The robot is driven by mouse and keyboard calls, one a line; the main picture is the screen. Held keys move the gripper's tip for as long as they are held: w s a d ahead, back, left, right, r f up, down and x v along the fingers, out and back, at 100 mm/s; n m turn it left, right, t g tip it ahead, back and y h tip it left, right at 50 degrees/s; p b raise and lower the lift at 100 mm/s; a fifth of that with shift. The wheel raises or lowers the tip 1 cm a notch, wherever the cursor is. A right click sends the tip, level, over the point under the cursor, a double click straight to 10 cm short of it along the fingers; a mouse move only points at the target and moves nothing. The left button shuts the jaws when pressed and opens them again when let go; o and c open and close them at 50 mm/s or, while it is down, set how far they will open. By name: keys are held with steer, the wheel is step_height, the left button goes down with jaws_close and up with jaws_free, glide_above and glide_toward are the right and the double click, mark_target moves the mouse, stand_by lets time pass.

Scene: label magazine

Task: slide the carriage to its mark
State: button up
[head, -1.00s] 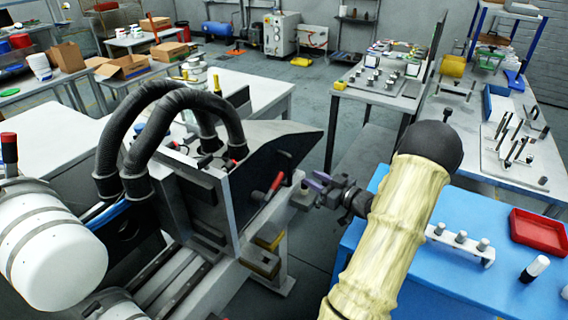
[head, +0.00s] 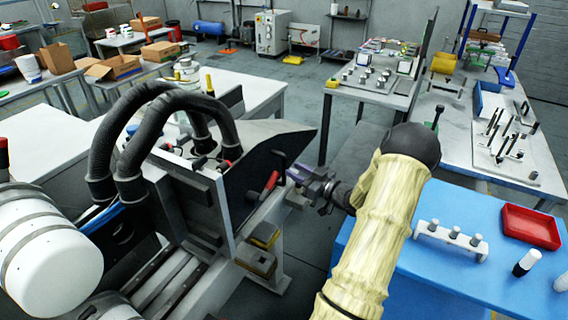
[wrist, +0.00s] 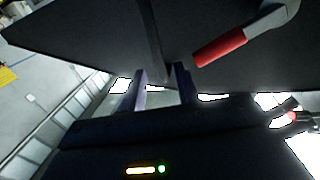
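What looks like the carriage is a grey upright unit (head: 190,200) with a dark slanted panel (head: 262,165), standing on rails at left centre in the head view. A red-handled lever (head: 270,182) is on its right side; the red handle also shows in the wrist view (wrist: 220,47). My gripper (head: 293,175) is close to the panel's right side. In the wrist view my two purple fingers (wrist: 161,82) are apart, with a thin dark upright edge between and beyond them. I cannot tell whether they touch it. I cannot make out the mark.
Black hoses (head: 130,140) arch over the unit. Metal rails (head: 165,290) and yellow blocks (head: 258,262) lie below it. A blue table (head: 450,275) at right carries a red tray (head: 530,226) and a white peg rack (head: 450,240).

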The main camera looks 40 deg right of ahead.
mark_target(284, 182)
steer(key=w, duration=0.2)
steer(key=w+a, duration=0.1)
steer(key=w, duration=0.2)
steer(key=shift+w+p, duration=0.3)
steer(key=shift+p, duration=0.05)
jaws_close()
